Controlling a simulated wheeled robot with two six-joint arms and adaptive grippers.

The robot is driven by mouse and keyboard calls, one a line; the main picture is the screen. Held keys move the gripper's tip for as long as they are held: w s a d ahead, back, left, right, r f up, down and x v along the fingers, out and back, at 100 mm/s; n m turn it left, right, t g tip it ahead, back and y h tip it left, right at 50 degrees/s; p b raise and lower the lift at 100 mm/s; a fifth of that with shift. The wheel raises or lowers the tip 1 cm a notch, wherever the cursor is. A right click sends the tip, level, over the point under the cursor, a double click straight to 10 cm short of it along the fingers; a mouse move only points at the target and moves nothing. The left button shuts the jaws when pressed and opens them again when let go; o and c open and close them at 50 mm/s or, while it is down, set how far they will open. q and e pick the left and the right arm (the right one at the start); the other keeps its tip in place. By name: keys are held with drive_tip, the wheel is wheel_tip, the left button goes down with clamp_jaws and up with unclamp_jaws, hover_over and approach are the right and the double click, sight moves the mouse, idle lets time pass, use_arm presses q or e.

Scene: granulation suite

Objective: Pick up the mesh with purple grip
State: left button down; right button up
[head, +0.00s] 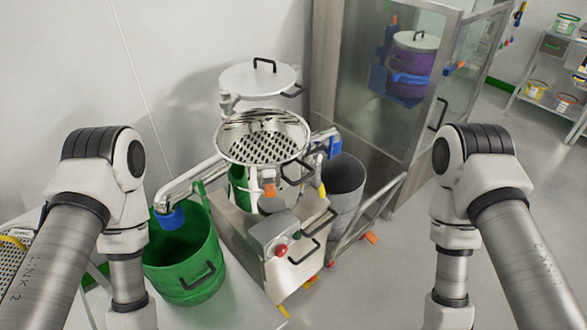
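I see no mesh with a purple grip in the head view. At the left edge, partly behind my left arm, lies a perforated mesh (10,262) with a yellow grip (14,241). A round metal basket with a perforated bottom (264,147) sits on top of the machine in the middle; its handle is black. Both my arms reach down at the sides, and their grippers are below the bottom edge of the view.
The machine (290,250) stands in the middle, with a green bucket (188,262) at its left and a grey bin (343,185) behind right. A glass-doored cabinet (375,125) holds a purple drum (411,75). Open floor lies right; a shelf (545,95) stands far right.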

use_arm(q)
drive_tip(key=shift+s+r, duration=0.1)
drive_tip(key=shift+s, duration=0.05)
drive_tip(key=c, duration=1.1)
unclamp_jaws()
